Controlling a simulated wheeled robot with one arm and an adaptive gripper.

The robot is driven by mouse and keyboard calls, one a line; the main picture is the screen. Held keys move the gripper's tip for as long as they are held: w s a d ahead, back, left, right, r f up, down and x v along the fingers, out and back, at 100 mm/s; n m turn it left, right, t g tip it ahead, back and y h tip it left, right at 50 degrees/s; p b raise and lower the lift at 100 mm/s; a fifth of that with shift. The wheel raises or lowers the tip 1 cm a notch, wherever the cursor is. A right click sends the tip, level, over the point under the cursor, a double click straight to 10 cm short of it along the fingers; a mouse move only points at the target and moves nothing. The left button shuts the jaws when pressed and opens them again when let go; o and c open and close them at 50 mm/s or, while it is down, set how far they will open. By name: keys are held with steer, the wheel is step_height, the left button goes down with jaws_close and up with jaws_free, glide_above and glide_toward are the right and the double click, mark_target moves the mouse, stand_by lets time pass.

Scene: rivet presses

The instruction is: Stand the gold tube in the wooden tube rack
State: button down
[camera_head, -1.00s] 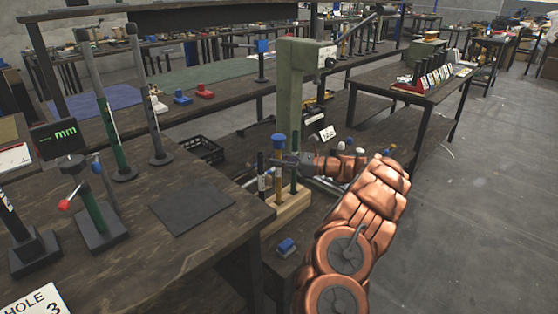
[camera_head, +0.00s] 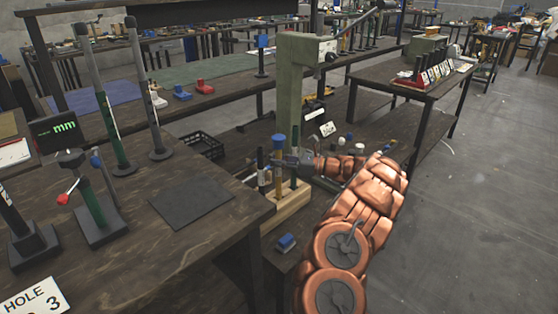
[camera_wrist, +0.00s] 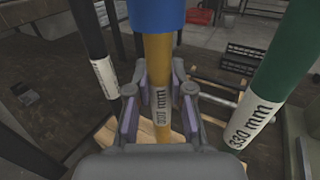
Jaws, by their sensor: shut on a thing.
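The gold tube (camera_wrist: 157,57) with a blue top (camera_wrist: 157,14) is upright between the two fingers of my gripper (camera_wrist: 160,100), which is shut on it. The wooden tube rack (camera_head: 291,208) is below my gripper (camera_head: 280,163) in the head view. The gold tube (camera_head: 277,181) reaches down to the rack, between a black tube (camera_head: 261,172) and a green tube (camera_head: 294,172). Its lower end is hidden, so I cannot tell how deep it sits. In the wrist view the green tube (camera_wrist: 283,60) is labelled 330 mm.
A pale green press column (camera_head: 299,90) stands just behind the rack. A small blue-topped block (camera_head: 286,242) lies in front. The left workbench (camera_head: 140,245) holds a dark mat (camera_head: 191,203) and stands. A black crate (camera_head: 203,145) lies behind.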

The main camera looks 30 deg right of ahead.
steer(key=shift+f, duration=0.35)
steer(key=c, duration=1)
jaws_free()
steer(key=shift+o, duration=0.2)
steer(key=v, duration=1.2)
